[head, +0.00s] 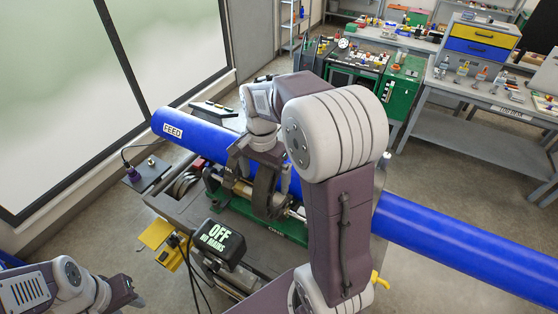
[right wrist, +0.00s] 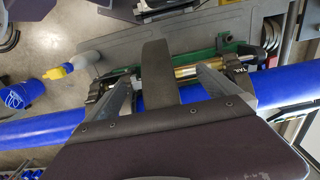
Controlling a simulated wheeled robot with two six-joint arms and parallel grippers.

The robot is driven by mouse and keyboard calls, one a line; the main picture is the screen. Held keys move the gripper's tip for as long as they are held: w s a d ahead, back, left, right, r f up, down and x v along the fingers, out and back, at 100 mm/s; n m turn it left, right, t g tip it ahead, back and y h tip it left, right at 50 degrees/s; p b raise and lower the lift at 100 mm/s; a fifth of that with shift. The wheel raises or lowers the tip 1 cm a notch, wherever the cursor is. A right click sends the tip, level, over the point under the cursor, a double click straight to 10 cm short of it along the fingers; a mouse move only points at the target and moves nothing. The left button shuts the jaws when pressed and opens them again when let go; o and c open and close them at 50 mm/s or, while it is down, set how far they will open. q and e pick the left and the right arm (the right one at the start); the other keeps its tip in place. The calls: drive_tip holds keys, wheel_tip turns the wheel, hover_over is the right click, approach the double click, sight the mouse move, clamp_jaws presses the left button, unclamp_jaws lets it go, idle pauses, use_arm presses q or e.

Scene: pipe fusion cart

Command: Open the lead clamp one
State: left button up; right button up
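The blue pipe marked FEED (head: 200,138) runs through the fusion machine; it also crosses the right wrist view (right wrist: 40,129). My right gripper (head: 262,190) is over the pipe at the machine. In the right wrist view its two grey fingers (right wrist: 165,88) are spread apart, so it is open. A broad dark curved band (right wrist: 158,65), apparently a clamp part, stands up between them; I see no finger closed on it. A dark clamp with a white label (right wrist: 236,68) sits beside the right finger, another dark clamp (right wrist: 95,92) beside the left. My left gripper (head: 125,290) is low at the left, clear of the machine.
A black box reading OFF NO MAINS (head: 220,242) stands in front of the machine, with a yellow part (head: 157,236) to its left. A green cabinet (head: 400,92) and a grey workbench (head: 470,95) stand behind. The pipe extends far to the right.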

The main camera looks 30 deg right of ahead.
wheel_tip(320, 180, up, 7)
drive_tip(key=p, duration=0.7)
drive_tip(key=shift+r, duration=0.2)
drive_tip(key=shift+f, duration=0.15)
